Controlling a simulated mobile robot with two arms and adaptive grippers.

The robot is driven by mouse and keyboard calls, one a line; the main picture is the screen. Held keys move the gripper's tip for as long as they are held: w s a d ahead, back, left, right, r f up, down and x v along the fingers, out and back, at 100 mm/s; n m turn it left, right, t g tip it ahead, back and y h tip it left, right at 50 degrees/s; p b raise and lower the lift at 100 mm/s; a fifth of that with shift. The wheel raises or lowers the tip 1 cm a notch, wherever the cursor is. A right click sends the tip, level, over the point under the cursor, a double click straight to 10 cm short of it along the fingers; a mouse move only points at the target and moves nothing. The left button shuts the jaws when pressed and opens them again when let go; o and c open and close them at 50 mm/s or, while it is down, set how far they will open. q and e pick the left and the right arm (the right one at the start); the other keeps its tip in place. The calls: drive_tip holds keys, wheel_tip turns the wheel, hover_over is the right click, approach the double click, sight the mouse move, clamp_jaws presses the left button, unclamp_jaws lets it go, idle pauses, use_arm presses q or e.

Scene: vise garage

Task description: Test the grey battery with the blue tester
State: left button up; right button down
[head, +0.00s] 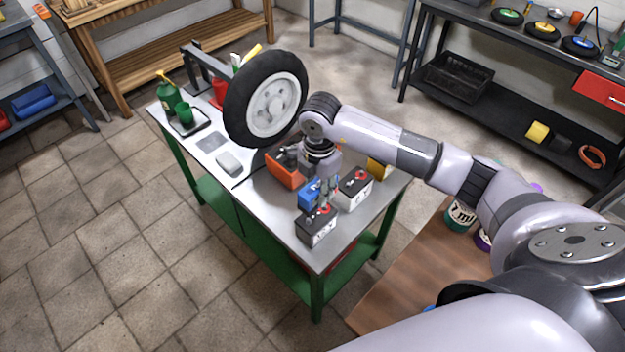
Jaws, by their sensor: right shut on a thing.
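A dark-topped grey battery (317,229) stands near the front corner of the green-legged workbench (345,240). A paler battery with a dark top (354,190) stands just behind it to the right. My right gripper (327,197) points down between and just above these batteries. It is shut on the blue tester (309,193), which is partly hidden by the gripper and sits close behind the grey battery's top. Whether the tester touches the battery's terminals cannot be made out. My left gripper is not in view.
An orange item (284,170) lies left of the tester. A large wheel (265,100) stands on the bench behind. A yellow item (379,168) is at the right edge.

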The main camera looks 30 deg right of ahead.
drive_tip(key=shift+w+a+f+b, duration=0.2)
drive_tip(key=shift+f+b, duration=0.2)
drive_tip(key=shift+f, duration=0.2)
drive_tip(key=shift+f+b, duration=0.3)
drive_tip(key=shift+f, duration=0.1)
drive_tip(key=shift+d+f+b, duration=0.1)
drive_tip(key=shift+f+b, duration=0.45)
drive_tip(key=shift+f, duration=0.15)
drive_tip(key=shift+f+b, duration=0.55)
drive_tip(key=shift+f, duration=0.15)
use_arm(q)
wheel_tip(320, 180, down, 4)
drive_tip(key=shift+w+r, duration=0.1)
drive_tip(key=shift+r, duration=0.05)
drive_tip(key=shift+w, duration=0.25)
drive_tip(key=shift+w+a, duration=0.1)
use_arm(e)
drive_tip(key=shift+f, duration=0.15)
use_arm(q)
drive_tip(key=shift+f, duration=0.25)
use_arm(e)
drive_tip(key=shift+f, duration=0.25)
use_arm(q)
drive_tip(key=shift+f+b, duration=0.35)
drive_tip(key=shift+b, duration=0.25)
use_arm(e)
drive_tip(key=shift+f, duration=0.55)
